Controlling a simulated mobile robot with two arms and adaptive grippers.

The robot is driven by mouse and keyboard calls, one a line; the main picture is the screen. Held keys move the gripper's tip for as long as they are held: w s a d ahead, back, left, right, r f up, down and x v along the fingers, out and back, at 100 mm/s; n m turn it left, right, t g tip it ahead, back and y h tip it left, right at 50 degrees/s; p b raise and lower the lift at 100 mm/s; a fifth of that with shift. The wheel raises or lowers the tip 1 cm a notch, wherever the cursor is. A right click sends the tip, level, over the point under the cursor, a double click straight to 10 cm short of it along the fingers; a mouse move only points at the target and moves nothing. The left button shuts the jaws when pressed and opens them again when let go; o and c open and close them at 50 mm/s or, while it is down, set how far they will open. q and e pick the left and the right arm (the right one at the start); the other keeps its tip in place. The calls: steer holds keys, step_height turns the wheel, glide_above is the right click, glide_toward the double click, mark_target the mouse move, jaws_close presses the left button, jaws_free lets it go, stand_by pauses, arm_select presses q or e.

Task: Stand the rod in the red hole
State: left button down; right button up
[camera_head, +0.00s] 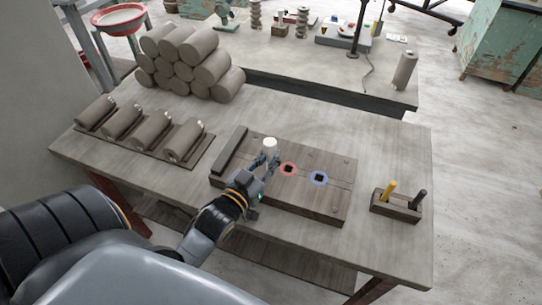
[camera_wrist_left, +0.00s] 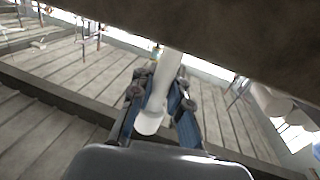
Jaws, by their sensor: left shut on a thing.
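My left gripper (camera_head: 268,161) is shut on a white rod (camera_head: 270,145). The rod stands about upright in the head view, its round top above the fingers. In the left wrist view the rod (camera_wrist_left: 155,105) sits between the fingers of the gripper (camera_wrist_left: 160,103). The red hole (camera_head: 289,169), a dark square opening with a red ring, is in the wooden board, just right of the gripper. The rod is beside this hole, not over it. The rod's lower end is hidden by the fingers in the head view. My right gripper is not in view.
The wooden board (camera_head: 325,205) also has a blue-ringed hole (camera_head: 319,178). A small block (camera_head: 396,208) with yellow and black rods stands at right. Clay cylinders (camera_head: 190,60) are stacked at the back, and several lie on a rack (camera_head: 160,157) at left.

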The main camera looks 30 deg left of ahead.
arm_select(q)
steer(key=shift+f, duration=0.15)
steer(key=c, duration=1.3)
jaws_free()
